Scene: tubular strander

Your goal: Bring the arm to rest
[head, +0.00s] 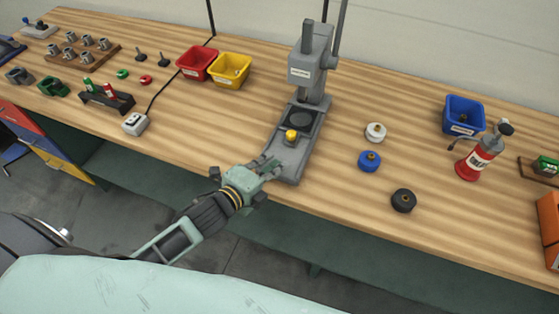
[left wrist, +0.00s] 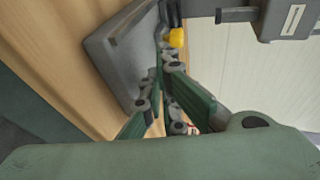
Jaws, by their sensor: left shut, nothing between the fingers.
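My left gripper (head: 268,165) is shut and empty in the head view. It is at the front edge of the workbench, beside the front left part of the grey press base (head: 290,163). In the left wrist view its green fingers (left wrist: 160,88) point toward the press base (left wrist: 125,60) and a yellow part (left wrist: 177,38) on it. I cannot tell whether the fingers touch the base. My right gripper is not in view.
The press (head: 312,70) stands upright behind the gripper. Red (head: 197,63) and yellow (head: 230,70) bins are at the back left. White (head: 376,132), blue (head: 369,161) and black (head: 403,201) round parts lie right of the press.

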